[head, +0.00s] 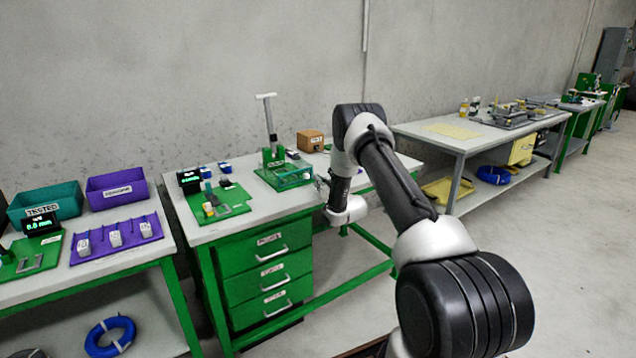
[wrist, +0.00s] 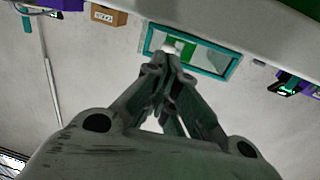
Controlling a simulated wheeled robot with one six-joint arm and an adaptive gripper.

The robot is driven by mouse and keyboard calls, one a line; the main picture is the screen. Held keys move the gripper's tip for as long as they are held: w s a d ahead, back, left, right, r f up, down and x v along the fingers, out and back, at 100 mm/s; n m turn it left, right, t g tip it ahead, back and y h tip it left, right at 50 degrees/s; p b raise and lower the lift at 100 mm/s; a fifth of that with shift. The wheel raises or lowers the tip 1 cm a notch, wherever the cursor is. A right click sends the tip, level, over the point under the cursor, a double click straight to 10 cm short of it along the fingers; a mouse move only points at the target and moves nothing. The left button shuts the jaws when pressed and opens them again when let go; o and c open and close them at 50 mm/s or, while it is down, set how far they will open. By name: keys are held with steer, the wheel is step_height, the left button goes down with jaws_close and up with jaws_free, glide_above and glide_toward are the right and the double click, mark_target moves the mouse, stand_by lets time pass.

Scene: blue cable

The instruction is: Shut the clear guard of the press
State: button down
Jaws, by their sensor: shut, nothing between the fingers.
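The press (head: 271,135) stands on the middle bench, a green body with a white lever raised upright. Its clear guard (head: 290,180) is a see-through panel with a teal-green frame at the press's front. The guard's teal frame (wrist: 215,47) also shows in the wrist view, as a rectangle with green and white parts behind it. I cannot tell how far the guard stands open. My gripper (head: 321,184) is just right of the guard. In the wrist view my gripper (wrist: 165,62) is shut and empty, its fingertips overlapping the frame's edge; contact is unclear.
A brown box (head: 310,141) stands behind the press, to its right. A green fixture board (head: 218,203) with a small display lies left of the press. Green drawers (head: 268,274) hang below the bench. The bench top right of the guard is mostly clear.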

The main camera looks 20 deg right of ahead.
steer(key=s+d, duration=0.2)
steer(key=s, duration=0.6)
steer(key=s+d+f+g+h, duration=0.1)
steer(key=s+f+g, duration=0.3)
steer(key=f, duration=0.3)
steer(key=s+f+g+h, duration=0.1)
steer(key=s+f+g, duration=0.25)
steer(key=f, duration=0.35)
steer(key=s+r+m+g, duration=0.1)
steer(key=s+g, duration=0.3)
steer(key=s, duration=0.4)
steer(key=s+a+r, duration=0.4)
steer(key=s+r, duration=0.8)
steer(key=r, duration=0.2)
steer(key=s+a+r+g, duration=0.1)
steer(key=s+a+r, duration=0.3)
steer(key=s+r, duration=0.8)
steer(key=s+a+r+g, duration=0.1)
steer(key=s+a+r, duration=0.3)
steer(key=s+r, duration=0.9)
step_height(320, 180, up, 3)
steer(key=shift+f, duration=0.1)
